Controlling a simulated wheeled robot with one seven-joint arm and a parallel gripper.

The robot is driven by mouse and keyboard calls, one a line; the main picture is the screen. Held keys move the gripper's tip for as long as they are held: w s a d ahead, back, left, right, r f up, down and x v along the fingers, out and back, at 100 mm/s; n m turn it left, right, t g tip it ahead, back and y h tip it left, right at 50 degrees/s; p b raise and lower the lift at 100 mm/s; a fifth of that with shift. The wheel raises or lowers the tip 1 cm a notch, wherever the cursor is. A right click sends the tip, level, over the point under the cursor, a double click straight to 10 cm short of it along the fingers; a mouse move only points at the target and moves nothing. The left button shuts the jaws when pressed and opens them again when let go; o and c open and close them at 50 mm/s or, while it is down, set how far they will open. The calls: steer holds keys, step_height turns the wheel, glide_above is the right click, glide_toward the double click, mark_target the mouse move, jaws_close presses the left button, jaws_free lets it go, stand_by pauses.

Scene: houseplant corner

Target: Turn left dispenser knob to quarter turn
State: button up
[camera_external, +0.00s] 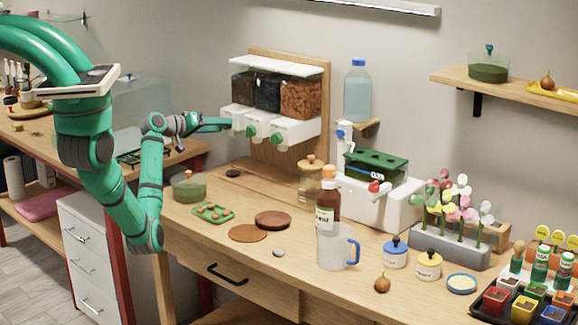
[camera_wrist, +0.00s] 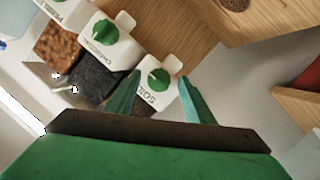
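The white three-part dispenser (camera_external: 276,66) hangs on a wooden back board, with dark fill at left and middle and brown pebbles at right. In the wrist view its chutes read SOIL, CHARCOAL and PEBBLES. The left knob, on the SOIL chute, is green (camera_wrist: 159,79); in the external view my gripper hides it. My gripper (camera_external: 226,123) is at the left chute. In the wrist view its green fingers (camera_wrist: 160,76) are open, one on each side of the SOIL knob, with a visible gap on both sides. Whether the fingertips reach the knob in depth is unclear.
The middle knob (camera_external: 250,131) and right knob (camera_external: 275,133) sit close to the right of my gripper. Below on the table are a lidded green jar (camera_external: 188,188), a glass jar (camera_external: 311,182) and a brown saucer (camera_external: 273,220). A water bottle (camera_external: 357,92) stands right of the dispenser.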

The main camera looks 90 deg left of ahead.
steer(key=v, duration=1)
steer(key=shift+s+d, duration=0.25)
steer(key=shift+s, duration=0.05)
steer(key=shift+r, duration=0.1)
